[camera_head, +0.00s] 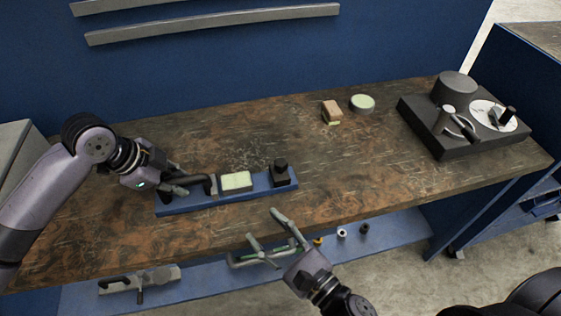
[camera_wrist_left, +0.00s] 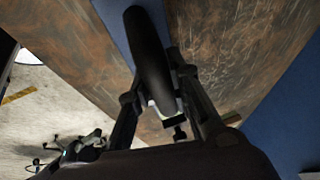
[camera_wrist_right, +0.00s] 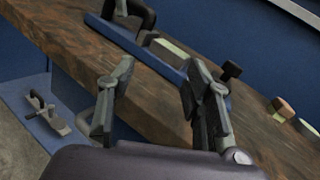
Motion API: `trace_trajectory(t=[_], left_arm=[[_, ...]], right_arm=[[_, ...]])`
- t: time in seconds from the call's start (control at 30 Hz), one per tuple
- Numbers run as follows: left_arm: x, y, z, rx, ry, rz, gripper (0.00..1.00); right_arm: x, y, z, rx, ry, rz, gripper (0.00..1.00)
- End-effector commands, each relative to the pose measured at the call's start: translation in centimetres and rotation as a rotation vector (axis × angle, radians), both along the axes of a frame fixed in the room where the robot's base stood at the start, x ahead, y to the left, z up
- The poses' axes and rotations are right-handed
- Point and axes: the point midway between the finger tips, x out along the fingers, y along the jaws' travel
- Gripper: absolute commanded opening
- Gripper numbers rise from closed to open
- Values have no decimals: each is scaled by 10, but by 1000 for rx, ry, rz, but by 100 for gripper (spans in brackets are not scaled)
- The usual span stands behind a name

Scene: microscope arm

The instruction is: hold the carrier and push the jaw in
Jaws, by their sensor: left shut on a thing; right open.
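The carrier is a long blue base (camera_head: 230,199) lying along the bench's front, with a dark curved handle at its left end. A pale green block (camera_head: 236,181) sits on its middle. A black block with a knob (camera_head: 280,172), which looks like the jaw, stands at its right end, apart from the green block. My left gripper (camera_head: 183,184) is shut on the dark handle (camera_wrist_left: 150,60). My right gripper (camera_head: 262,228) is open and empty in front of the bench edge, nearer the camera than the black block, which also shows in the right wrist view (camera_wrist_right: 229,72).
A wooden-backed block (camera_head: 332,111), a round green-topped puck (camera_head: 362,102) and a dark device with a dial (camera_head: 440,130) stand farther right. A blue shelf (camera_head: 395,235) below the bench holds clamps and small parts.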

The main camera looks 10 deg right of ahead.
Motion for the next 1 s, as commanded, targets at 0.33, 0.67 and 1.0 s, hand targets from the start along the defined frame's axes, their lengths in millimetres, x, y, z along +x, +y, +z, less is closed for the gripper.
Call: trace_trajectory(t=[0.33,0.67,1.0], left_arm=[[1,-1,3,-6,-5,-1,0],[1,-2,3,-6,-5,-1,0],[1,-2,3,-6,-5,-1,0]], right_arm=[[35,-91,25,188,107,-207,46],[67,-86,27,196,107,-212,46],[120,-71,26,197,109,-214,46]])
